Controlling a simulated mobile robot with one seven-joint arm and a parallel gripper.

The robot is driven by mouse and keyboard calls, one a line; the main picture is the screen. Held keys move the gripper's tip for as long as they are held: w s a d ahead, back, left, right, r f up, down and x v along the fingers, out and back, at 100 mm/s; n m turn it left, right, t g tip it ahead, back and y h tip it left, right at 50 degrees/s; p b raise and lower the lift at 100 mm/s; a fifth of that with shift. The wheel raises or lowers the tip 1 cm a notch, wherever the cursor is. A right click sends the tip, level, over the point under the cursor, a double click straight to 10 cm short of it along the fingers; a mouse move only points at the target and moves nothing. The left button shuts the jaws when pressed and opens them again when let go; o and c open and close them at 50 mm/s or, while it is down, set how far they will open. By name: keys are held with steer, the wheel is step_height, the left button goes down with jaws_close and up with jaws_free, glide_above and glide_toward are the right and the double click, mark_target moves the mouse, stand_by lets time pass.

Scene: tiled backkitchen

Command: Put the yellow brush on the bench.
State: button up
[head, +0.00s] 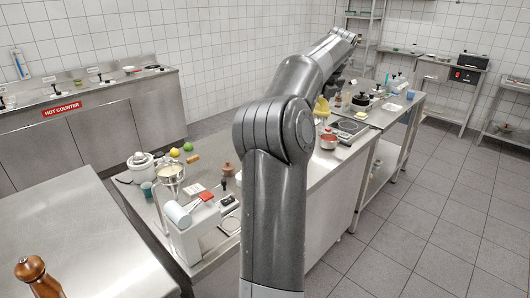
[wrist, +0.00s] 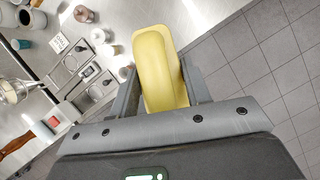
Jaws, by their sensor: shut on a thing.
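The yellow brush (wrist: 160,65) is between the two fingers of my gripper (wrist: 161,88) in the wrist view, and the gripper is shut on it. Its rounded yellow body points away from the wrist; I cannot see any bristles. In the head view the yellow brush (head: 321,107) shows just right of my arm, above the long steel bench (head: 335,196). My arm hides most of the gripper there. In the wrist view the bench top (wrist: 105,18) lies below on the left and the tiled floor on the right, so the brush is held near the bench's edge.
A red pan (head: 328,141), an induction hob (head: 346,127) and a black-lidded pot (head: 361,101) stand on the bench's far part. The near part is crowded with a scale (head: 188,232), fruit and jars. A steel table with a pepper mill (head: 37,275) is at lower left. Floor on the right is clear.

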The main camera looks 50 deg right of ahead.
step_height(320, 180, down, 17)
steer(key=w+f, duration=0.2)
steer(key=w, duration=0.1)
steer(key=w+a+f, duration=0.1)
steer(key=w+f, duration=0.2)
steer(key=w, duration=0.1)
steer(key=w+a+f, duration=0.1)
steer(key=w+f, duration=0.2)
steer(key=w, duration=0.1)
steer(key=shift+w+a, duration=0.1)
steer(key=shift+a, duration=0.05)
steer(key=shift+f, duration=1.95)
steer(key=shift+f, duration=0.1)
steer(key=o, duration=1)
steer(key=shift+o, duration=0.2)
steer(key=v, duration=1.2)
